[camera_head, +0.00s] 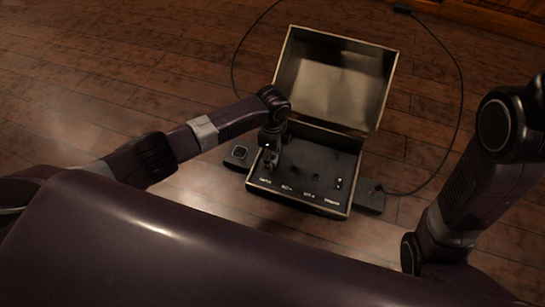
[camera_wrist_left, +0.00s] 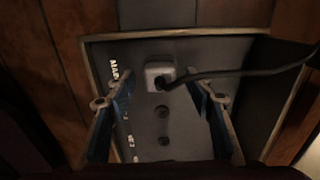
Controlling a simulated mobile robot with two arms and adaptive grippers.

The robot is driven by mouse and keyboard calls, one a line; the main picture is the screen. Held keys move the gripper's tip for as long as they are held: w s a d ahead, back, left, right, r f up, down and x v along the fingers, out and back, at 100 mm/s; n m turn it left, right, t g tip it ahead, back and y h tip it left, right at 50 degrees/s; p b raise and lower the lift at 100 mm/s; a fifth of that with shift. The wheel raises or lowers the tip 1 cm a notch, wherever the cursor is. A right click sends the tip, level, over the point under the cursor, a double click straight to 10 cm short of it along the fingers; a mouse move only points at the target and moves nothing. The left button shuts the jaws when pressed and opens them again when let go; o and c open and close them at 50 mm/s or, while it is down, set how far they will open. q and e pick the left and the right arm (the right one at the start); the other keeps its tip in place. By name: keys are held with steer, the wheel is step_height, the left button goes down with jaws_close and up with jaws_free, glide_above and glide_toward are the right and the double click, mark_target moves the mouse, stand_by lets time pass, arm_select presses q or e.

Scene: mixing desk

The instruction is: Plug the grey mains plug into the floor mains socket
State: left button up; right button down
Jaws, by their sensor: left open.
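The floor box (camera_head: 320,205) stands open on the floor with its lid raised; its dark socket panel (camera_head: 312,165) has several labelled sockets. The pale grey plug (camera_wrist_left: 156,70) is at the top socket position of the panel (camera_wrist_left: 195,125) in the left wrist view, beside a partly readable mains label. Its black cable (camera_wrist_left: 230,73) runs right. I cannot tell how deep the plug sits. My left gripper (camera_head: 268,162) is over the panel's left end. Its fingers (camera_wrist_left: 165,100) are open, apart from the plug on either side. My right gripper is not visible.
The raised lid (camera_head: 335,80) stands behind the panel. Dark blocks flank the box at left (camera_head: 238,156) and right (camera_head: 370,200). A black cable (camera_head: 461,100) loops across the floor at the right. The wooden floor (camera_head: 120,85) is clear at the far left.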

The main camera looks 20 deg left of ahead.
arm_select(q)
step_height(320, 180, up, 11)
steer(key=shift+f, duration=0.15)
steer(key=shift+d, duration=0.1)
stand_by(0.5)
